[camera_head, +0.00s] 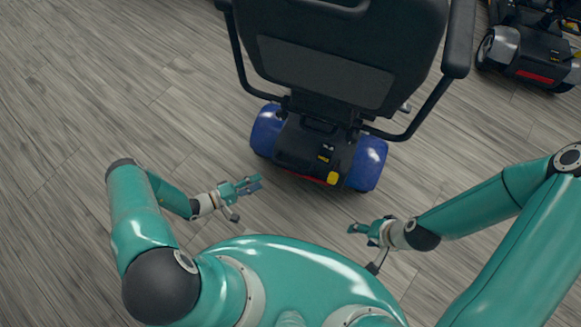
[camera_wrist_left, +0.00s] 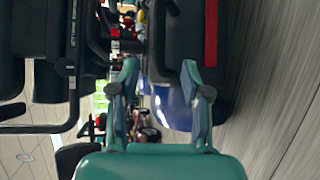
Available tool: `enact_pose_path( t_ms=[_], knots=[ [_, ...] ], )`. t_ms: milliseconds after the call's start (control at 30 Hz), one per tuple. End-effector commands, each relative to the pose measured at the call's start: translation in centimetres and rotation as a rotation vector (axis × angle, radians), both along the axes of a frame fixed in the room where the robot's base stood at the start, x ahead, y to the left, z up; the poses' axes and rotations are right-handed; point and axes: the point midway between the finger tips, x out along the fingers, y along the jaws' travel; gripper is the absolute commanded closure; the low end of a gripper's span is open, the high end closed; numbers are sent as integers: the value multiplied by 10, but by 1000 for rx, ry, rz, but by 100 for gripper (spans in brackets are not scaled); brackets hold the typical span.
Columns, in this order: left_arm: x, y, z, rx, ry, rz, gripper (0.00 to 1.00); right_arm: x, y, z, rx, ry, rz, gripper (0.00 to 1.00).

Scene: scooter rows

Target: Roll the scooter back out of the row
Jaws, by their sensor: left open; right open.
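The scooter (camera_head: 318,148) stands with its rear towards me, with blue rear fenders, a yellow lever, a red strip and a black seat (camera_head: 345,50) with armrests. My left gripper (camera_head: 254,184) is open and empty, to the left of the scooter's rear and apart from it. In the left wrist view my left gripper's open fingers (camera_wrist_left: 158,85) have the scooter's blue fender (camera_wrist_left: 174,108) beyond them. My right gripper (camera_head: 356,228) is open and empty, below the right fender and nearer to me. The scooter's front is hidden behind its seat.
Another scooter (camera_head: 530,52) with grey fenders and a red strip stands at the upper right. The wood-look floor (camera_head: 100,80) is clear to the left and between the two scooters. More scooter parts show blurred in the left wrist view.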

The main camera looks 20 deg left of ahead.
Motion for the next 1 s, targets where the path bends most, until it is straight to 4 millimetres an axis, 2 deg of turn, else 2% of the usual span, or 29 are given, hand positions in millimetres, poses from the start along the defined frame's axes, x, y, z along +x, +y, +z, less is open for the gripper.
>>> enact_pose_path(
  t_ms=[100,500,700,1000],
  knots=[
    [18,-19,-4,-2,0,-8,52,0,0,-3,0,0,0,40],
    [77,-76,-17,-1,1,-7,52,0,0,-14,0,0,0,40],
    [95,-90,-20,0,1,-5,52,0,0,-17,0,0,0,40],
    [100,-95,-21,0,3,-2,52,0,0,-18,0,0,0,40]
  ],
)
